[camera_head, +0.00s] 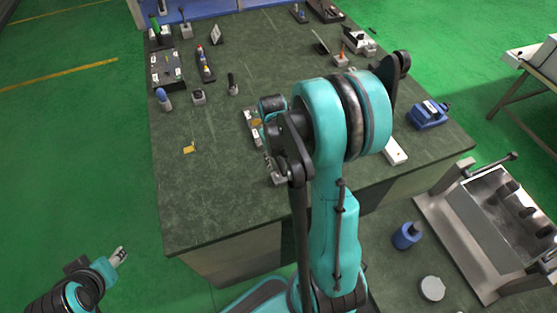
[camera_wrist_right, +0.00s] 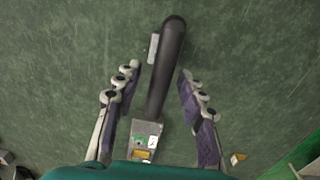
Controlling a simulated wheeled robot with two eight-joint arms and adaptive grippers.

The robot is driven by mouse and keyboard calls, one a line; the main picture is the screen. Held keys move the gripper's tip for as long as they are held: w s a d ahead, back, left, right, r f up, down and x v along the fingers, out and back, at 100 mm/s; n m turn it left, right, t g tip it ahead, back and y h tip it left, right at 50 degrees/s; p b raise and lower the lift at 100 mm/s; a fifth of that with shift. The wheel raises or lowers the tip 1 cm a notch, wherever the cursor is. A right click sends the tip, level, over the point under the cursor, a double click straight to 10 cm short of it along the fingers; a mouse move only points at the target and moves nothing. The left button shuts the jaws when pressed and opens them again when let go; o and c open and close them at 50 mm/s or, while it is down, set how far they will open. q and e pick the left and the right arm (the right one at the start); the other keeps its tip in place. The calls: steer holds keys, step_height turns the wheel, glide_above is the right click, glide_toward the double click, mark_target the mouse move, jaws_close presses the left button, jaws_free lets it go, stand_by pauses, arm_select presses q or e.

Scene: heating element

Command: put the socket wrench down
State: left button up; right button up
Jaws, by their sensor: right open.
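The fingers are apart, with a gap on each side of the bar. A small pale piece (camera_wrist_right: 153,47) shows beside it. A grey block with green and yellow marks (camera_wrist_right: 145,140) is at its lower end. In the head view my right arm hides much of this spot, and I cannot make out the wrench there. My left gripper (camera_head: 119,256) is off the table at the lower left, too small to judge.
The dark green table (camera_head: 210,205) is clear at its front left, apart from a small yellow piece (camera_head: 189,147). Trays, a blue-topped item (camera_head: 163,97) and small stands are farther back. A blue device (camera_head: 428,114) is at the right. A metal basin (camera_head: 500,205) stands right of the table.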

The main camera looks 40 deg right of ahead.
step_height(320, 180, up, 11)
steer(key=p, duration=0.3)
steer(key=s+a+r+n+t, duration=0.1)
steer(key=s+a+r+t, duration=0.2)
steer(key=a, duration=0.5)
steer(key=s+a+r+n+t, duration=0.2)
steer(key=s+a+r+t, duration=0.1)
steer(key=a, duration=0.6)
steer(key=shift+s+r+n+t+y, duration=0.3)
steer(key=shift+s+r+t+y, duration=0.1)
steer(key=shift+r+t, duration=0.35)
steer(key=shift+a, duration=0.1)
